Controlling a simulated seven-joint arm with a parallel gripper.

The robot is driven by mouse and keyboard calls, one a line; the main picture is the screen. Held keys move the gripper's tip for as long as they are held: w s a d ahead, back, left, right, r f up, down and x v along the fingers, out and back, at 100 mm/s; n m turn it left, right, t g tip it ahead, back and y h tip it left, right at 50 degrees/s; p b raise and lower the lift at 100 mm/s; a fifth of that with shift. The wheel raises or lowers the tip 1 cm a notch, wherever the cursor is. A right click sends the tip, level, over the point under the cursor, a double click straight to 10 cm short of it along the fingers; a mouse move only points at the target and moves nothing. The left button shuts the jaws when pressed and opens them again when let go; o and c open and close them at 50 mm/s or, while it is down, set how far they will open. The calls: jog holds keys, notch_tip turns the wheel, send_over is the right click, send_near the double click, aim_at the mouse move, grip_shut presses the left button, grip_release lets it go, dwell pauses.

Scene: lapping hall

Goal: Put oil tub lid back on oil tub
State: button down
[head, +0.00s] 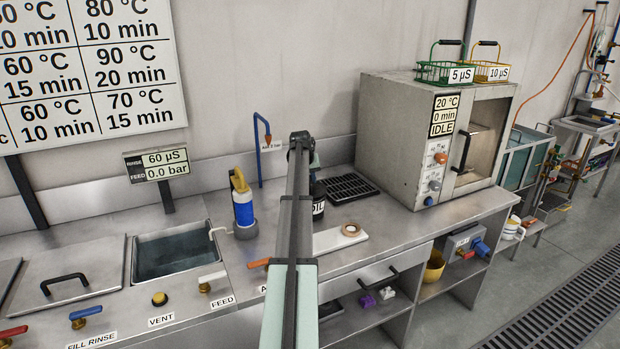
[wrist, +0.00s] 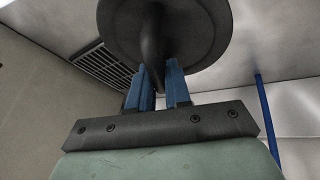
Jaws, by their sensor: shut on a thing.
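The oil tub (head: 319,190) is a black container with a white OIL label, standing on the steel bench. My arm hides its left part in the head view. The oil tub lid (wrist: 190,40) is a dark round disc with a stem, close up in the wrist view. My gripper (wrist: 160,82) has blue fingers on either side of that stem and is shut on it. In the head view my arm hides the fingers and the lid, so I cannot tell the gap between lid and tub.
A black grate (head: 350,188) lies right of the tub, before the grey oven (head: 405,135). A white board with a tan ring (head: 350,230) lies in front. A blue bottle (head: 243,208) and blue pipe (head: 258,150) stand left. An open sink (head: 175,255) is further left.

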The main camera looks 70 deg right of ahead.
jog(key=shift+f, duration=0.2)
jog(key=c, duration=1.1)
grip_release()
jog(key=shift+o, duration=0.2)
jog(key=shift+r, duration=0.5)
jog(key=v, duration=1.2)
